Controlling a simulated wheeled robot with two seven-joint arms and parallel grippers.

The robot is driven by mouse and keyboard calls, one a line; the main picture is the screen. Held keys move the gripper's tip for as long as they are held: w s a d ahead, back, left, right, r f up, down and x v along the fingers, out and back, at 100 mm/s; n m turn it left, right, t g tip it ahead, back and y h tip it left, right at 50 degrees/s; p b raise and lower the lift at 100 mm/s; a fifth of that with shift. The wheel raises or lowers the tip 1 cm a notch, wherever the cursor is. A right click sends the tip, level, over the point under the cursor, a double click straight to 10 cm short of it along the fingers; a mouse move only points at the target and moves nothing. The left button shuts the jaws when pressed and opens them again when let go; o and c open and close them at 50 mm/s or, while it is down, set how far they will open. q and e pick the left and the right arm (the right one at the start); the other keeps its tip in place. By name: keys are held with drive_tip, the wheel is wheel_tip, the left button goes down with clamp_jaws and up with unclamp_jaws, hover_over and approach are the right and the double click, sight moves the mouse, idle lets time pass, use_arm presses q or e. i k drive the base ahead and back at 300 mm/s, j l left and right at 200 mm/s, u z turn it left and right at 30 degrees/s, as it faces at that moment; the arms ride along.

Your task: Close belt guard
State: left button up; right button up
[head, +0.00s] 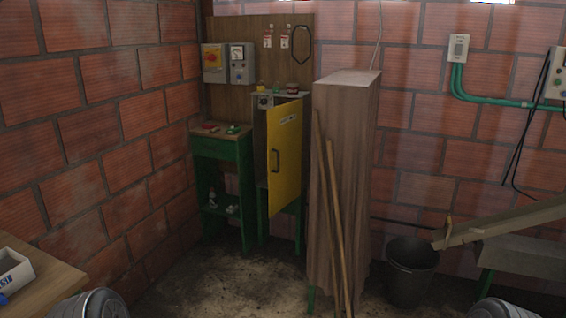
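The belt guard appears to be the yellow hinged door panel (286,150) at the centre of the head view. It stands ajar, swung out from a narrow grey and green cabinet (260,120) against the back wall. A dark handle (275,160) is on its face near the left edge, and a pale label is near its top. The belt and the cabinet's inside are mostly hidden behind the door. Only grey rounded parts of my arms show at the bottom left and bottom right. Neither of my grippers is in view.
A tall brown cabinet (345,150) with leaning wooden poles (332,220) stands close right of the door. A green workbench (222,150) stands to the left. A black bucket (411,275) and a chute (505,220) are at right. The floor (235,285) in front is clear.

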sight(284, 121)
drive_tip(key=i+z, duration=0.2)
drive_tip(key=z, duration=0.2)
drive_tip(key=i+j+z, duration=0.15)
drive_tip(key=z, duration=0.3)
drive_tip(key=i+j+z, duration=0.1)
drive_tip(key=i+j, duration=0.2)
drive_tip(key=i+j+z, duration=0.1)
drive_tip(key=i+j, duration=0.2)
drive_tip(key=j, duration=0.2)
drive_tip(key=i+j, duration=0.3)
drive_tip(key=i+j+z, duration=0.15)
drive_tip(key=i+j, duration=0.15)
drive_tip(key=j, duration=0.25)
drive_tip(key=i+j+z, duration=0.1)
drive_tip(key=i+j, duration=0.15)
drive_tip(key=j, duration=0.2)
